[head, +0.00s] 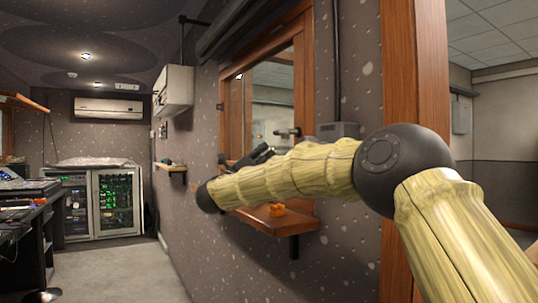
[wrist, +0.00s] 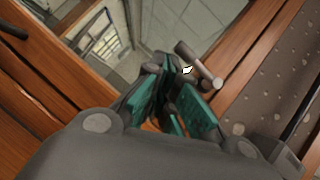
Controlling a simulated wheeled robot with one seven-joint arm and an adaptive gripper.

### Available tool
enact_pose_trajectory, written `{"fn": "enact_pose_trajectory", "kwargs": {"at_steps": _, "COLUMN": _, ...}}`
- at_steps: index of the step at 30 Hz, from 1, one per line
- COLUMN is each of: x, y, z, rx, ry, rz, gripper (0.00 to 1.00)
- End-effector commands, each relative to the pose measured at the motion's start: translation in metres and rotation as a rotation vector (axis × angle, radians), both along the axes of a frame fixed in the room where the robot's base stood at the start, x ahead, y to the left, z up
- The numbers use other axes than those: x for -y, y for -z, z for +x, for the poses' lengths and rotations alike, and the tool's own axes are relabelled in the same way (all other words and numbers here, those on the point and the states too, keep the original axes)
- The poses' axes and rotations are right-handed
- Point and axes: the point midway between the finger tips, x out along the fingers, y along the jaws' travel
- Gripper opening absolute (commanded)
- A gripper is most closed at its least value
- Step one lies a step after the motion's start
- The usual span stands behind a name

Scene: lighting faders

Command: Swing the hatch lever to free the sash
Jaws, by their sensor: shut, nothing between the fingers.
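The hatch is a wood-framed window (head: 308,75) in the speckled wall, with a glass sash (head: 272,82) inside it. The hatch lever (head: 290,132) is a short grey metal bar at the frame's right side. In the wrist view the lever (wrist: 198,64) lies slanted just beyond and right of the fingertips. My gripper (head: 262,153) is in front of the window's lower part, partly hidden by my arm. In the wrist view my gripper (wrist: 172,75) shows teal pads, its tips together and empty. Whether the tips touch the lever is unclear.
A wooden ledge (head: 262,222) below the window holds a small orange object (head: 278,209). A grey box (head: 338,131) is on the wall right of the window. A small wall shelf (head: 172,168) is farther left. The floor (head: 110,270) at left is clear.

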Motion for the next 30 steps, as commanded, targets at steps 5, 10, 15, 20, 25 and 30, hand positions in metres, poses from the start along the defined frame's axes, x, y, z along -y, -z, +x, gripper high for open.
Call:
{"fn": "enact_pose_trajectory", "kwargs": {"at_steps": 5, "x": -0.019, "y": 0.022, "z": -0.01, "rx": 0.001, "ry": 0.002, "rz": -0.001, "gripper": 0.0}}
{"fn": "enact_pose_trajectory", "kwargs": {"at_steps": 10, "x": -0.033, "y": 0.034, "z": -0.016, "rx": 0.0, "ry": 0.004, "rz": 0.0, "gripper": 0.0}}
{"fn": "enact_pose_trajectory", "kwargs": {"at_steps": 15, "x": -0.041, "y": 0.036, "z": -0.02, "rx": 0.0, "ry": 0.004, "rz": 0.0, "gripper": 0.0}}
{"fn": "enact_pose_trajectory", "kwargs": {"at_steps": 20, "x": -0.043, "y": 0.036, "z": -0.02, "rx": 0.0, "ry": 0.002, "rz": 0.0, "gripper": 0.0}}
{"fn": "enact_pose_trajectory", "kwargs": {"at_steps": 25, "x": -0.043, "y": 0.036, "z": -0.02, "rx": 0.0, "ry": 0.002, "rz": 0.0, "gripper": 0.0}}
{"fn": "enact_pose_trajectory", "kwargs": {"at_steps": 30, "x": -0.041, "y": 0.035, "z": -0.02, "rx": 0.0, "ry": 0.004, "rz": 0.0, "gripper": 0.0}}
